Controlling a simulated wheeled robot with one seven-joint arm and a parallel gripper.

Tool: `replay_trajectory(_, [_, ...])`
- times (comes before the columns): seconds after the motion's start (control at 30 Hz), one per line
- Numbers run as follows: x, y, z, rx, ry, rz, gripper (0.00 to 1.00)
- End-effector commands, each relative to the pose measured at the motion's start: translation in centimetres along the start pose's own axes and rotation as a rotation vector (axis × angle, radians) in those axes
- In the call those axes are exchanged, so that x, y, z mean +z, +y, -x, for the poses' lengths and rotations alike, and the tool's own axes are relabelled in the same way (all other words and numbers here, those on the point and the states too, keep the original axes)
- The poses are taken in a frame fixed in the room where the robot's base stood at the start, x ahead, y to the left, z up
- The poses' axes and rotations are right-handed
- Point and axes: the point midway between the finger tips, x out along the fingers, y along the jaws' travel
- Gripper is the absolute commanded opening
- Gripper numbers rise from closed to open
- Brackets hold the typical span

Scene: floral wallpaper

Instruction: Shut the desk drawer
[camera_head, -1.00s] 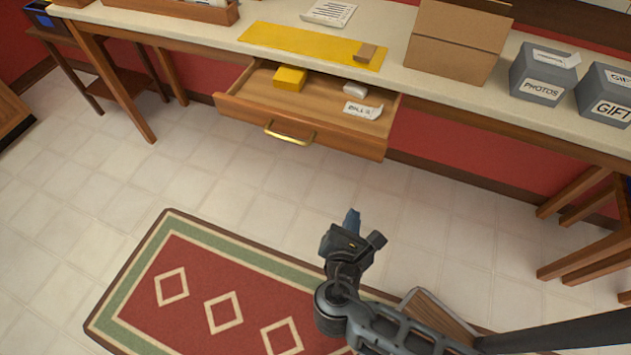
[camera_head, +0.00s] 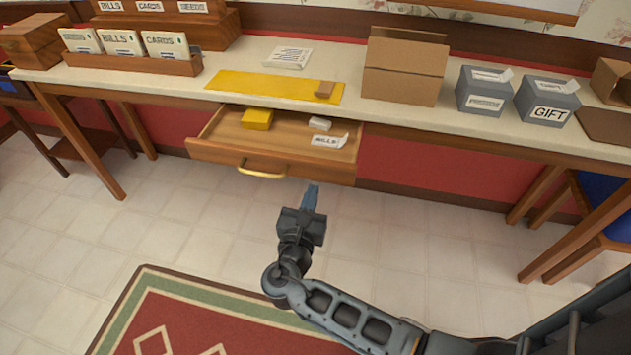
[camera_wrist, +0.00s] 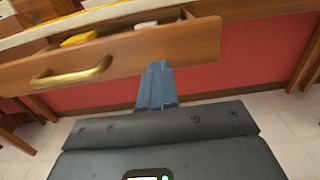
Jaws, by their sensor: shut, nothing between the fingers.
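The wooden desk drawer (camera_head: 224,151) stands open under the desk top, with a brass handle (camera_head: 262,172) on its front. It holds a yellow block (camera_head: 257,119), a small white item (camera_head: 320,123) and a paper labelled BILLS (camera_head: 329,141). My gripper (camera_head: 311,193) is shut and empty, just in front of and below the right part of the drawer front. In the wrist view the drawer front (camera_wrist: 140,55) fills the top, the handle (camera_wrist: 72,72) is to the left, and my closed fingertips (camera_wrist: 156,75) appear at its lower edge. I cannot tell whether they touch it.
The desk top (camera_head: 350,98) carries a yellow mat (camera_head: 265,86), a cardboard box (camera_head: 403,71), grey boxes (camera_head: 485,90) and card trays (camera_head: 133,62). Desk legs and a blue-seated chair (camera_head: 598,200) stand at the right. The floor before the drawer is clear, with a rug (camera_head: 160,310) nearer me.

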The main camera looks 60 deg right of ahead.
Motion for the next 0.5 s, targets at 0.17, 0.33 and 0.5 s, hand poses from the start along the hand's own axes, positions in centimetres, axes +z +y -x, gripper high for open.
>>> replay_trajectory(0.17, [0.0, 0.0, -2.7, -0.002, 0.0, 0.0, 0.0])
replay_trajectory(0.33, [0.0, 0.0, -4.0, 0.0, 0.001, 0.001, 0.0])
replay_trajectory(0.5, [-0.1, 0.0, -4.2, 0.0, 0.001, 0.001, 0.0])
